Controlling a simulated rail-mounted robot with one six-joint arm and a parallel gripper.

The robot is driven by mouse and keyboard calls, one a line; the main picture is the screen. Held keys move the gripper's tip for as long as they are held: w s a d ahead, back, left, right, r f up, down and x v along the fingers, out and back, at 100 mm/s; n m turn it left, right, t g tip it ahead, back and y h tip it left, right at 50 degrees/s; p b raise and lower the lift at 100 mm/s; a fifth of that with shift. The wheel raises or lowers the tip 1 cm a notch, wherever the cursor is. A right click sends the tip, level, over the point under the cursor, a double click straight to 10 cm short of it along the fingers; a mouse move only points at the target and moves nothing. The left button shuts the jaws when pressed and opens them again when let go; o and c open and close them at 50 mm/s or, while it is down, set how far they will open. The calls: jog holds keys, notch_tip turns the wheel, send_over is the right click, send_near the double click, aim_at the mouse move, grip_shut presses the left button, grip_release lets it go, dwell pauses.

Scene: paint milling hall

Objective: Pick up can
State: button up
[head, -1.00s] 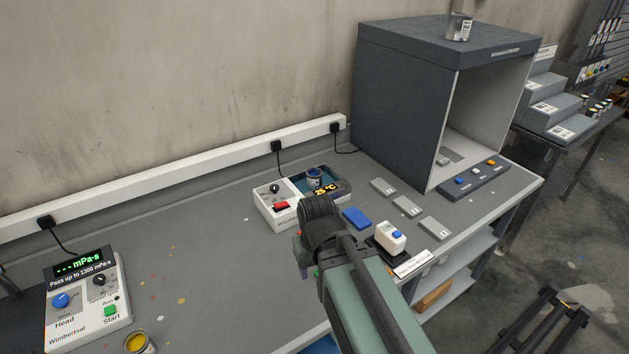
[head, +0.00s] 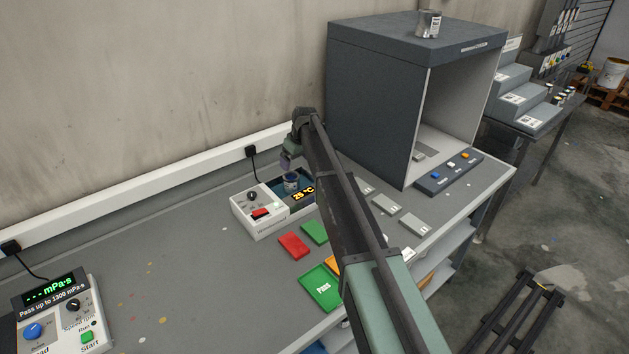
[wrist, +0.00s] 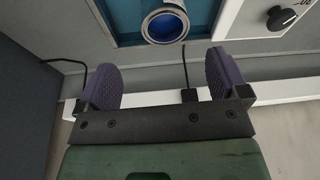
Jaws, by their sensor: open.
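A small can (head: 291,182) with blue contents stands upright in the teal well of the white 25 °C bath unit (head: 262,215). In the wrist view the open-topped can (wrist: 165,25) shows from above at the top edge, with its blue inside visible. My gripper (head: 287,160) is just above and behind the can in the head view, partly hidden by my arm. In the wrist view my gripper (wrist: 164,78) is open and empty, its two purple fingers wide apart. The can lies beyond the gap between them, not touching either finger.
A grey booth (head: 375,105) stands to the right with another can (head: 428,23) on top. A green Pass tray (head: 322,288) and a red pad (head: 293,245) lie in front of the bath. A viscosity meter (head: 65,318) stands at left. A white wall rail (head: 130,190) runs behind.

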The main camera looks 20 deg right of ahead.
aim_at(291, 181)
jog(key=shift+n, duration=0.5)
jog(key=b+x, duration=0.5)
jog(key=shift+s+a+f+b, duration=0.2)
jog(key=shift+a+f+b, duration=0.2)
jog(key=b+x, duration=0.5)
jog(key=shift+d+f, duration=0.15)
jog(key=shift+s+r, duration=0.1)
jog(key=shift+r, duration=0.15)
jog(key=c, duration=1.2)
jog(key=shift+o, duration=0.2)
jog(key=shift+r, duration=0.1)
notch_tip(291, 181, up, 20)
jog(key=p, duration=2)
